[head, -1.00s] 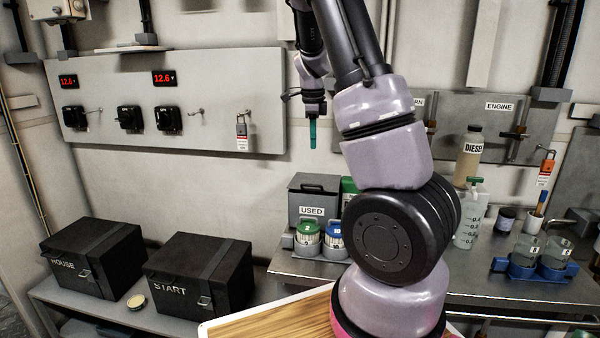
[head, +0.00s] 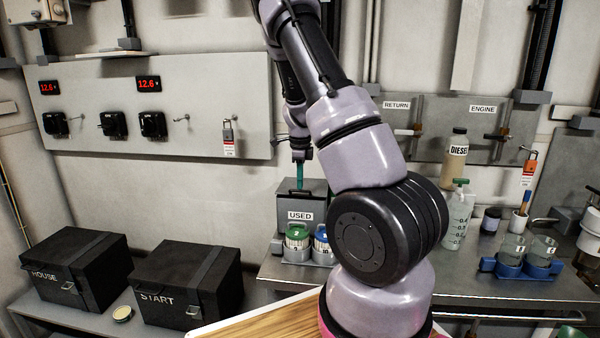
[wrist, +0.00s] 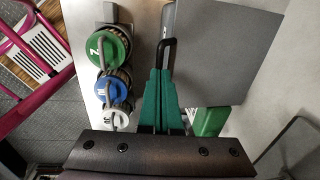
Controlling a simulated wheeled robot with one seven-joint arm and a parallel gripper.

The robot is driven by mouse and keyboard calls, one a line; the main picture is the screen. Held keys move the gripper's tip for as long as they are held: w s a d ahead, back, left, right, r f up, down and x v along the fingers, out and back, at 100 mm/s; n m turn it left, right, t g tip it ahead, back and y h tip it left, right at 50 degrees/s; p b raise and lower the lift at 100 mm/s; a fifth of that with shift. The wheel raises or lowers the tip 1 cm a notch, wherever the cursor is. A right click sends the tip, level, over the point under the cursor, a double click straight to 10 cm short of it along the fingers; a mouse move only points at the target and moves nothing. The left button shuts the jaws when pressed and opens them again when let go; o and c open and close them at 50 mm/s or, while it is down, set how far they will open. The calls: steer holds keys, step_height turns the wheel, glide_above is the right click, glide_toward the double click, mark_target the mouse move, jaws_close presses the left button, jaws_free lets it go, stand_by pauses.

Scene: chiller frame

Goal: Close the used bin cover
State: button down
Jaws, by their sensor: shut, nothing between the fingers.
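The grey bin labelled USED (head: 290,205) stands at the left end of the steel bench, behind the green-capped and blue-capped jars. Its grey cover (head: 317,186) lies over the top and looks flat or nearly so; I cannot tell whether a gap is left. In the wrist view the cover (wrist: 225,50) is a broad grey panel with a dark loop handle (wrist: 168,42). My gripper (head: 299,187) has teal fingers pressed together, pointing down at the cover. In the wrist view the fingertips (wrist: 161,72) are by the handle; contact is unclear.
Green-capped (wrist: 115,45), blue-capped (wrist: 113,88) and white-capped (wrist: 115,119) jars stand in a row beside the bin. A green object (wrist: 210,121) is on its other side. A Diesel bottle (head: 455,158) and a jug (head: 457,220) stand farther right. Black boxes (head: 190,283) sit at left.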

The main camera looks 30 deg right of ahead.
steer(key=shift+f, duration=0.1)
steer(key=shift+s+a+f, duration=0.15)
steer(key=shift+s+f, duration=0.1)
steer(key=shift+f, duration=0.35)
steer(key=shift+s+a+f, duration=0.1)
steer(key=shift+s+f, duration=0.1)
steer(key=shift+f, duration=0.4)
steer(key=shift+r, duration=0.1)
